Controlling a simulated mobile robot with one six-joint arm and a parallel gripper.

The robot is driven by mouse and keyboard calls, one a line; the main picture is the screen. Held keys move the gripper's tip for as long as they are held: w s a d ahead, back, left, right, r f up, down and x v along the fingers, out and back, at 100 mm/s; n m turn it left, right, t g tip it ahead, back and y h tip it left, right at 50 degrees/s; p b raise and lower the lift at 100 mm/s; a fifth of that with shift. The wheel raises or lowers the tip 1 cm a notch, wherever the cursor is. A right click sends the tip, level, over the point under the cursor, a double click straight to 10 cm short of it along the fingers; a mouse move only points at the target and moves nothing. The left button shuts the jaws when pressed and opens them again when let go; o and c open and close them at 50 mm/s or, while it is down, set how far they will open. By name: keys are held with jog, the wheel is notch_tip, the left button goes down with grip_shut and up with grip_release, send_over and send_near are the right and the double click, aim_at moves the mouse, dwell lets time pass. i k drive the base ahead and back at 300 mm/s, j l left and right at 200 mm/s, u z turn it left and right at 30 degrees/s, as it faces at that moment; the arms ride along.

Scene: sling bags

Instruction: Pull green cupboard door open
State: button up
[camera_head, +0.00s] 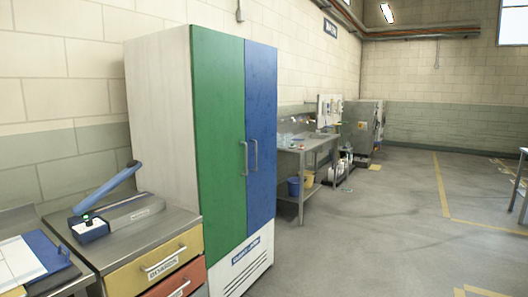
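The tall white cupboard (160,100) stands against the left wall and has two doors. The green door (217,150) is the left one and looks shut, flush with the blue door (261,130) beside it. The green door's upright metal bar handle (245,158) is near its right edge at mid height. The blue door has a similar handle (255,155) close by, across the seam. My gripper is not in view, and nothing touches either handle.
A drawer unit (160,265) stands left of the cupboard, with a blue-levered device (105,190) on top. A clipboard (30,258) lies at far left. A metal workbench (305,150) stands beyond the cupboard. The floor (370,230) in front and right is clear.

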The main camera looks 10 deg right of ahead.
aim_at(217, 57)
jog(key=i+u, duration=0.1)
jog(key=i, duration=0.45)
jog(key=i+l+u, duration=0.15)
jog(key=i, duration=0.45)
jog(key=i+l+u, duration=0.1)
jog(key=i+l, duration=0.15)
jog(key=i, duration=0.3)
jog(key=i+l+u, duration=0.15)
jog(key=i, duration=0.4)
jog(key=i+l+u, duration=0.1)
jog(key=i+l, duration=0.25)
jog(key=i, duration=0.2)
jog(key=i+l+u, duration=0.1)
jog(key=i+l, duration=0.25)
jog(key=i, duration=0.15)
